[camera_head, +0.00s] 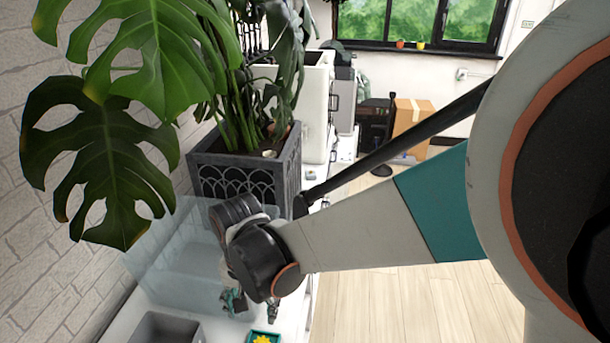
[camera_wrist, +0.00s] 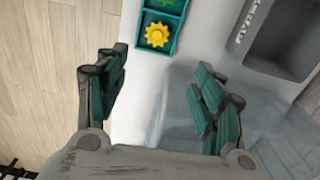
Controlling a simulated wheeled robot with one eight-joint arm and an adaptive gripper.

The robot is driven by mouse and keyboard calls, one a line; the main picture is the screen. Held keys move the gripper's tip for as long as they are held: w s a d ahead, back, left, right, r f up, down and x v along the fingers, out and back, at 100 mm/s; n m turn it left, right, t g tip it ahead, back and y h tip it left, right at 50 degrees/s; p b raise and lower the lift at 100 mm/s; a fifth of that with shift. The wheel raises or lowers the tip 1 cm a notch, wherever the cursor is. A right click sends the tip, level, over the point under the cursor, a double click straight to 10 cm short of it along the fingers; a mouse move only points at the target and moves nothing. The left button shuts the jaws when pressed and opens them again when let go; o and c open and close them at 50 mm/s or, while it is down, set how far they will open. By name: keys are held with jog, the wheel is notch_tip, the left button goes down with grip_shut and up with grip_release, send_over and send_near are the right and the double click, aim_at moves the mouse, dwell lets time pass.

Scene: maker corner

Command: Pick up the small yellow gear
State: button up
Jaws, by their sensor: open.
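The small yellow gear (camera_wrist: 157,35) lies in one compartment of a teal tray (camera_wrist: 173,46) in the wrist view. It also shows at the bottom edge of the head view (camera_head: 263,340), partly cut off. My gripper (camera_wrist: 160,90) is open and empty, its two teal-padded fingers wide apart. In the wrist view the gear lies beyond the fingertips, roughly between their lines. In the head view my gripper (camera_head: 234,301) hangs above the white worktop, a little left of the tray and farther back.
A green gear (camera_wrist: 163,2) sits in the adjoining compartment. A grey bin (camera_head: 165,328) stands left of the tray in the head view. A clear box (camera_head: 170,255) and a potted monstera in a dark planter (camera_head: 240,178) stand behind. The worktop edge drops to a wooden floor (camera_head: 400,305).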

jog(key=b, duration=0.3)
send_over(260, 341)
notch_tip(260, 341, down, 9)
jog(key=shift+r, duration=0.15)
jog(key=f+b, duration=0.2)
jog(key=f, duration=0.3)
jog(key=shift+s+d+f+b, duration=0.1)
jog(key=shift+s+d+b, duration=0.15)
jog(key=shift+b, duration=0.15)
jog(key=c, duration=0.9)
